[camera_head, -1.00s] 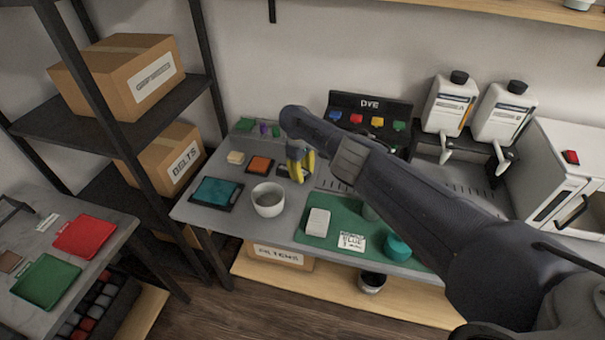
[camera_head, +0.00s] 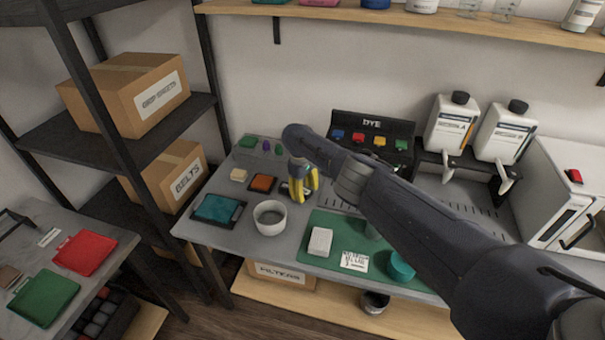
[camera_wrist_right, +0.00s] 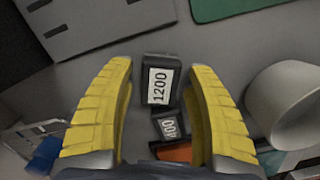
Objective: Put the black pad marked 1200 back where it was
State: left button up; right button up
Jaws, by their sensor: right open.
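The black pad marked 1200 (camera_wrist_right: 157,82) lies on the grey worktop in the right wrist view, its white label facing up. My right gripper (camera_wrist_right: 165,85) is open, with its yellow fingers on either side of the pad and a gap at each side. In the head view the right gripper (camera_head: 303,185) is low over the worktop beside the orange pad and largely hides what is under it. A smaller black block marked 400 (camera_wrist_right: 170,126) sits close to the 1200 pad. My left gripper is not in view.
An orange pad (camera_head: 263,183), a teal pad (camera_head: 217,208) and a white bowl (camera_head: 269,218) are near the gripper. A green mat (camera_head: 330,250) holds a white block, a card and a teal round item. The dye rack (camera_head: 372,135) stands behind.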

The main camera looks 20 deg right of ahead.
notch_tip(320, 180, up, 12)
jog(key=w+a, duration=0.1)
dwell(0.5)
jog(key=shift+w+f, duration=0.1)
